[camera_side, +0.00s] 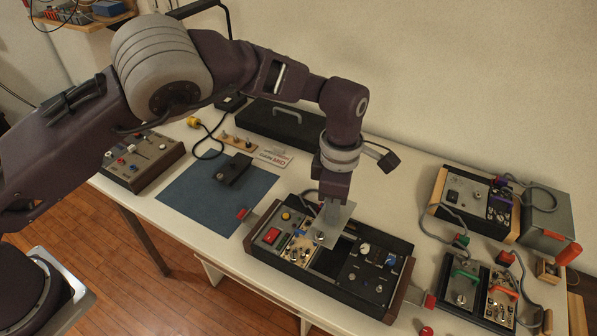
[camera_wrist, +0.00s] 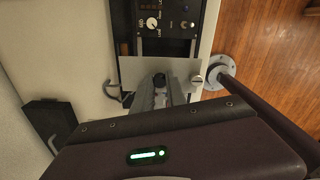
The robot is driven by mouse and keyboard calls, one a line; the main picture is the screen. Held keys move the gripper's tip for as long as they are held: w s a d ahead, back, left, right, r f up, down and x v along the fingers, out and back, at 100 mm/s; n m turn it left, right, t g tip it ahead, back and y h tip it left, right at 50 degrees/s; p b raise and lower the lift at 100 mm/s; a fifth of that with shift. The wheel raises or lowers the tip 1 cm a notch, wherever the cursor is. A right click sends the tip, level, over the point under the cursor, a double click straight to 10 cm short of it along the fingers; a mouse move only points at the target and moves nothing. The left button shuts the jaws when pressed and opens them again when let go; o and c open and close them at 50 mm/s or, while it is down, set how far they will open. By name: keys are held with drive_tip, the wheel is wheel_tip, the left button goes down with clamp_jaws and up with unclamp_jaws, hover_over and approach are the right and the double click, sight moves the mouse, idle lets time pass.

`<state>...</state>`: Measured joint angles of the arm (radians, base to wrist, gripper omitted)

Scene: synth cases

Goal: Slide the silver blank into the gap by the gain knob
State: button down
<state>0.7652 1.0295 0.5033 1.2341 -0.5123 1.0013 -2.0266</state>
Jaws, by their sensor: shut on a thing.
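My gripper (camera_side: 333,198) is shut on the silver blank (camera_side: 333,222), a thin flat plate, above the middle of the open module case (camera_side: 257,250). In the wrist view, my gripper (camera_wrist: 161,82) pinches the blank (camera_wrist: 132,72), which spans the case's width. A dark gap (camera_side: 330,262) shows below the blank, between the panel with the red button and the black panel at the right. A pale knob (camera_side: 364,248) sits on that black panel, and a white knob (camera_wrist: 151,22) shows in the wrist view. I cannot tell whether the blank touches the case.
A blue mat (camera_side: 205,198) with a dark block (camera_side: 234,169) lies to the left. A black case with a handle (camera_side: 285,124) stands behind. Cabled modules (camera_side: 466,195) and more units (camera_side: 462,286) fill the right side. The table's front edge is close to the module case.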

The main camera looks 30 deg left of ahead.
sight(337, 227)
drive_tip(key=shift+s+d, duration=0.7)
drive_tip(key=shift+d, duration=0.25)
drive_tip(key=shift+f, duration=2.85)
drive_tip(key=shift+f, duration=2)
drive_tip(key=c, duration=1.3)
unclamp_jaws()
wheel_tip(337, 227, up, 7)
drive_tip(key=shift+r, duration=0.1)
